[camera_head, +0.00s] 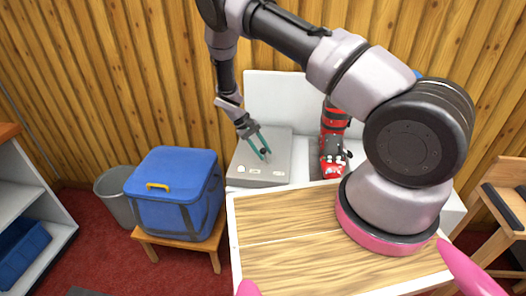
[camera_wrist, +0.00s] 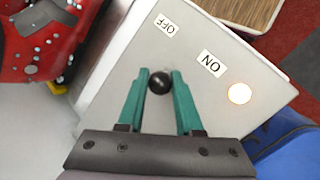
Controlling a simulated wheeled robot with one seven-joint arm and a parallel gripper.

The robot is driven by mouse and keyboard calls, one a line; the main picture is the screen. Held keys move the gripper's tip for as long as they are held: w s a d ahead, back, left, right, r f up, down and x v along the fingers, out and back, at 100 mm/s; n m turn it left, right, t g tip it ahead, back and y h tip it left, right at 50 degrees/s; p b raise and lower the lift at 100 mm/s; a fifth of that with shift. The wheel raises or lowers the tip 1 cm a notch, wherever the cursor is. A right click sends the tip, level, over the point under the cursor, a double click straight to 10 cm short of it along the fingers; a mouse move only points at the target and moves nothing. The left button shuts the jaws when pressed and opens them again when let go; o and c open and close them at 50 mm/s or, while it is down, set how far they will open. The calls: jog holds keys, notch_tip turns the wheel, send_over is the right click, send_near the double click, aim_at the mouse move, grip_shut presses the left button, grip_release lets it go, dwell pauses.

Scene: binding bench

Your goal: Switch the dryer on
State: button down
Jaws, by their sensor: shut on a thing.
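The dryer is a light grey box (camera_head: 262,140) with a flat top, and its panel (camera_wrist: 130,105) fills the middle of the wrist view. The panel has an OFF label (camera_wrist: 165,23), an ON label (camera_wrist: 211,63) and a round lamp (camera_wrist: 239,93) beside ON that glows warm white. A black ball knob (camera_wrist: 160,82) stands on the panel. My gripper (camera_head: 264,155) reaches down over the dryer. Its teal fingers (camera_wrist: 160,84) are shut on the knob near their tips. What lies under the knob is hidden, so its exact setting cannot be told.
A blue cooler bag (camera_head: 175,195) sits on a wooden stool at left, beside a grey bin (camera_head: 113,198).

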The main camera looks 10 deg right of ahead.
jog(key=shift+a, duration=0.1)
jog(key=c, duration=0.6)
grip_release()
jog(key=v, duration=1)
jog(key=shift+w+a+r, duration=0.15)
jog(key=shift+r, duration=0.2)
